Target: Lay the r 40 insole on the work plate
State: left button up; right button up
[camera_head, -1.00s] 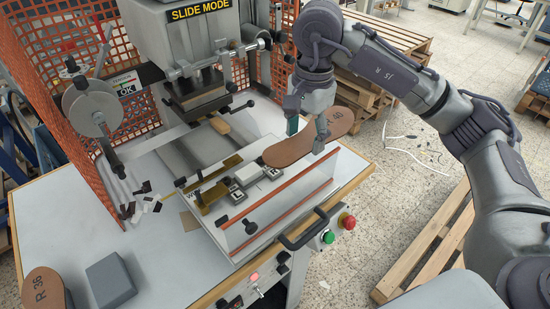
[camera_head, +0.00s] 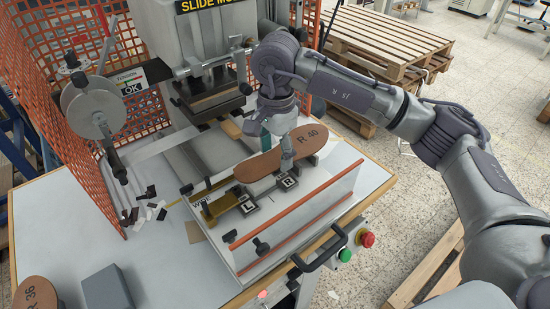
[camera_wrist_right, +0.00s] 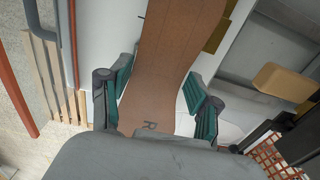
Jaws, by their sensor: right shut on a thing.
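The brown R 40 insole (camera_head: 258,170) is in my right gripper (camera_head: 277,153), above the machine's pale work plate (camera_head: 341,158). It lies slantwise, its label end to the upper right, behind the blocks marked L and R. I cannot tell whether its underside touches the plate. In the right wrist view, the insole (camera_wrist_right: 160,62) runs between the two green-padded fingers of the right gripper (camera_wrist_right: 158,100). The "R" of its label shows near the wrist body, which hides the rest. My left gripper is not in view.
The L block (camera_head: 248,207) and R block (camera_head: 290,183) stand in front of the insole. A clear guard with orange bars (camera_head: 296,206) edges the plate. The press head (camera_head: 208,95) is behind. An R 36 insole (camera_head: 36,294) and grey block (camera_head: 107,289) sit at lower left.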

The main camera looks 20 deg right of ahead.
aim_at(275, 157)
notch_tip(275, 157, down, 4)
jog(key=shift+r+p, duration=0.15)
jog(key=shift+p, duration=0.85)
jog(key=shift+f, duration=0.2)
jog(key=shift+a+f+b, duration=0.1)
jog(key=shift+f+b, duration=0.25)
jog(key=shift+b, duration=0.1)
jog(key=o, duration=1.2)
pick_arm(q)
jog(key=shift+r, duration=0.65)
